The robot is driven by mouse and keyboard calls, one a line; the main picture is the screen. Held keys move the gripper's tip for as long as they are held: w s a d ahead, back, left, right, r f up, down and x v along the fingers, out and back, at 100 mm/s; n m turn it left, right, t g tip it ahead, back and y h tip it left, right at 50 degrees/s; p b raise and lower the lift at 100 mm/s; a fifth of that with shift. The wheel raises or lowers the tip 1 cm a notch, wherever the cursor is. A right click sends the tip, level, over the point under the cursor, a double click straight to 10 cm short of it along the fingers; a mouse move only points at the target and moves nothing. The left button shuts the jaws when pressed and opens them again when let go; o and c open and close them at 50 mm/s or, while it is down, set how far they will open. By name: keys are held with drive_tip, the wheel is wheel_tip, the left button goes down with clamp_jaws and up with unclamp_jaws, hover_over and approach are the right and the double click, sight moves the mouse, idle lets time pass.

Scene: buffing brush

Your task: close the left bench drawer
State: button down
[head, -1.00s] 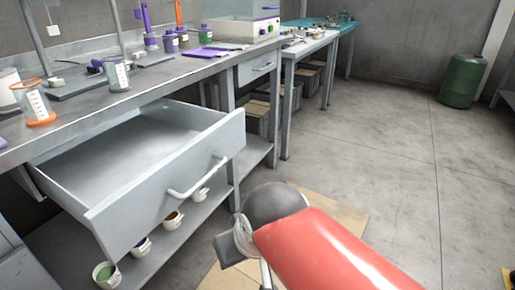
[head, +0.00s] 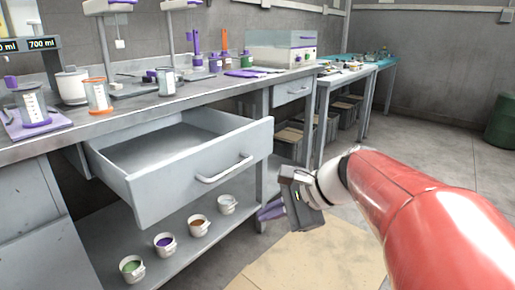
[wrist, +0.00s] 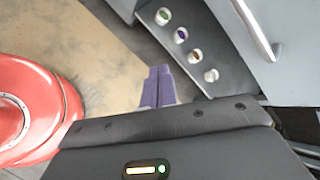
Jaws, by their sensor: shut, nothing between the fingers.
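The left bench drawer (head: 203,178) is a grey metal drawer pulled well out from under the worktop, and it looks empty inside. Its bar handle (head: 225,169) is on the front face; the handle also shows at the top right of the wrist view (wrist: 254,28). My gripper (head: 268,212) is to the right of the drawer front and lower than the handle, apart from it. Its purple fingers (wrist: 157,88) are together with nothing between them, and they point down toward the floor and lower shelf in the wrist view.
Several small cups of coloured contents, such as a green one (head: 132,268), stand on the lower shelf (head: 95,235). Beakers and scales stand on the worktop (head: 140,112). A second, closed drawer (head: 292,91) is further right. Open floor (head: 450,160) lies to the right.

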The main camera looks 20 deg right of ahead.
drive_tip(key=w+d+r+m+t+y+b, duration=0.2)
drive_tip(key=w+d+m+t, duration=0.2)
drive_tip(key=w+d+m, duration=0.35)
drive_tip(key=m+t+b, duration=0.2)
drive_tip(key=m+t, duration=0.3)
approach(270, 138)
drive_tip(key=shift+y, duration=0.4)
drive_tip(key=x, duration=0.7)
drive_tip(key=shift+w+d+f, duration=0.1)
drive_tip(key=shift+d, duration=0.1)
